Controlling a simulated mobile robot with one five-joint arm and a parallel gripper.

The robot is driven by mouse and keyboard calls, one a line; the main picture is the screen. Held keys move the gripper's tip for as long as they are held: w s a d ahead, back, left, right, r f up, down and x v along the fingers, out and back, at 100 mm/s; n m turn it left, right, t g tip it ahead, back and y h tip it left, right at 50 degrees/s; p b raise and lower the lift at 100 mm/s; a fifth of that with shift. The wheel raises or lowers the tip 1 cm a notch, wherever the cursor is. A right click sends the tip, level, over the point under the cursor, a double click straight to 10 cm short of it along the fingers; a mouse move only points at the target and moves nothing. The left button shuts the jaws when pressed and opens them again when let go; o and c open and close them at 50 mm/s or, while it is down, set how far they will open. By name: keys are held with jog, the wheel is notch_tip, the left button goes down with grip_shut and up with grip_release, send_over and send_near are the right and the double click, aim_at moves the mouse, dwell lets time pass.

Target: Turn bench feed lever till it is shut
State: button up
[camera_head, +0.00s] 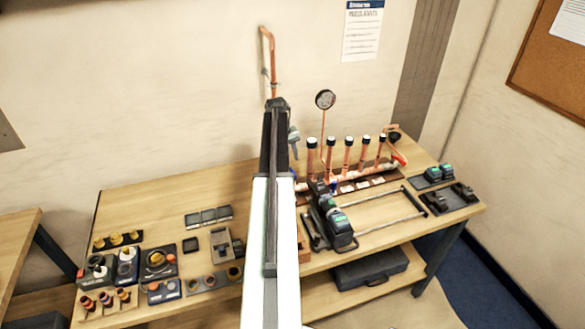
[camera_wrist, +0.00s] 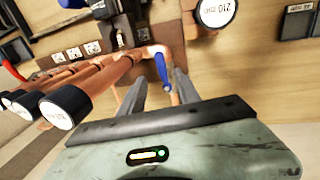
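In the wrist view a small blue lever (camera_wrist: 161,70) sticks out from the end of a copper pipe (camera_wrist: 150,52). My gripper (camera_wrist: 160,80) is open, with one grey finger on each side of the lever and visible gaps between. I cannot tell which lever is the bench feed lever by any label. In the head view the copper manifold (camera_head: 345,180) stands at the back of the bench, with several black-capped upright pipes. My arm hides my fingers and most of the manifold's left end there. A red lever (camera_head: 398,158) is at its right end.
A round gauge (camera_head: 325,99) rises behind the manifold. Capped pipes (camera_wrist: 64,107) lie close to my gripper's left. The bench (camera_head: 140,205) holds small parts at the left.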

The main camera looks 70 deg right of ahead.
aim_at(292, 171)
jog(key=f+b, duration=0.5)
jog(key=s+d+f+b, duration=0.1)
jog(key=f+b, duration=0.1)
jog(key=f, duration=0.1)
jog(key=shift+b, duration=0.4)
jog(key=shift+r, duration=0.1)
jog(key=shift+a, duration=0.1)
grip_shut()
dwell(0.6)
